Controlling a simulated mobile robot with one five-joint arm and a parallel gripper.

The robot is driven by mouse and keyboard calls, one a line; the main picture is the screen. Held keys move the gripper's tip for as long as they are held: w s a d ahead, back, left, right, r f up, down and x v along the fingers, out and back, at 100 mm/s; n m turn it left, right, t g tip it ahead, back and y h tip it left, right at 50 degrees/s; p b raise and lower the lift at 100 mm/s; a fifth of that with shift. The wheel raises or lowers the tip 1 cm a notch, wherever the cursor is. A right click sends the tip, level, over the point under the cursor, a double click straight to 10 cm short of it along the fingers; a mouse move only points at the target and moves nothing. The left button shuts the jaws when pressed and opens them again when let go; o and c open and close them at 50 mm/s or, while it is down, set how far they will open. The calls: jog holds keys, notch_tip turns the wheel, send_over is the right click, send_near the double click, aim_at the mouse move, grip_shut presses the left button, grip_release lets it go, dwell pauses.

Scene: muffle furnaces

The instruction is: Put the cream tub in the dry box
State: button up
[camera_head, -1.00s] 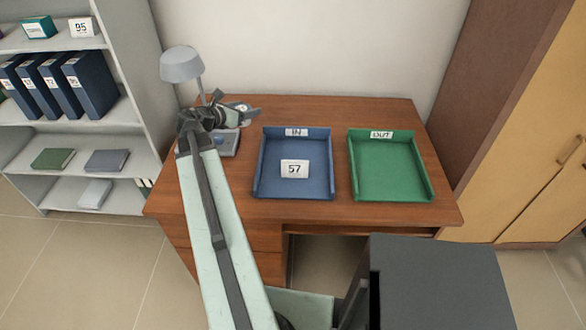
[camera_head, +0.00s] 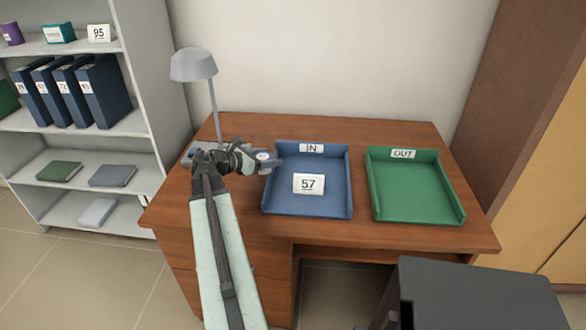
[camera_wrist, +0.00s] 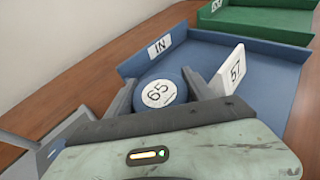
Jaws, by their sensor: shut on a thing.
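My gripper (camera_head: 268,160) is above the left side of the desk, beside the left edge of the blue IN tray. It is shut on a round blue tub with a white label on top reading 65. The tub (camera_wrist: 160,92) sits between the two fingers in the wrist view, and only its label and upper rim show clearly. In the head view the tub (camera_head: 262,156) shows as a small pale disc at the fingers. I cannot make out a cream-coloured tub or a dry box in either view.
The blue IN tray (camera_head: 344,209) holds a white block marked 57 (camera_head: 308,184). The green OUT tray (camera_head: 416,206) beside it is empty. A grey lamp (camera_head: 194,64) stands at the desk's back left. A shelf (camera_head: 150,100) with binders is at left, a dark grey cabinet (camera_head: 480,295) in front.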

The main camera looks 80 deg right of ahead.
jog(key=s+d, duration=0.1)
jog(key=s, duration=0.1)
jog(key=s+d, duration=0.4)
jog(key=shift+s+f+b, duration=0.2)
jog(key=shift+f+b, duration=0.1)
jog(key=shift+f, duration=0.1)
notch_tip(320, 180, down, 4)
jog(key=b, duration=0.4)
jog(key=shift+a+r, duration=0.1)
jog(key=shift+r, duration=0.15)
jog(key=shift+f, duration=0.1)
jog(key=o, duration=1.1)
jog(key=shift+f, duration=0.1)
jog(key=o, duration=0.4)
